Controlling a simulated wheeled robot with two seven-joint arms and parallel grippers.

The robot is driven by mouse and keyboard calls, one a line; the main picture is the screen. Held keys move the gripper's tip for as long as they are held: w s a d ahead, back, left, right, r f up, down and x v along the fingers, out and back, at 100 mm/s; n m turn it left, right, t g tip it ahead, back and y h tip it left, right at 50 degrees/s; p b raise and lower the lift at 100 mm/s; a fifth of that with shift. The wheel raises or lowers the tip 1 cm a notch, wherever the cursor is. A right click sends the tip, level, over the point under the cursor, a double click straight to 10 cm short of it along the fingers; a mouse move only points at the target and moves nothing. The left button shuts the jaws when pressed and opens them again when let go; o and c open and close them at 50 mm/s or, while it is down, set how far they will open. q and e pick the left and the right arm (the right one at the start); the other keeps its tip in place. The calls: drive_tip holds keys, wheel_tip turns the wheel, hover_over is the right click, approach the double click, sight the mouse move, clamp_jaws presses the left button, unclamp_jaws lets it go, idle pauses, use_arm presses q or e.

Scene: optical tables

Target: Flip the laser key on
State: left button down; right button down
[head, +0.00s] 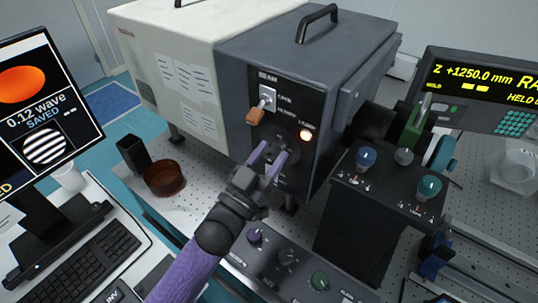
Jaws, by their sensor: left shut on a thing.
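My left gripper (271,152), with purple fingers, is at the lower part of this panel, below and left of the lamp. It is shut on a small dark piece there, which looks like the laser key. The fingers hide most of it, and its turn angle cannot be read. My right gripper is not in view.
A black control box with blue and teal knobs (378,200) stands to the right. A monitor (44,105) is at far left.

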use_arm(q)
drive_tip(key=shift+c, duration=1.2)
unclamp_jaws()
drive_tip(key=v, duration=1)
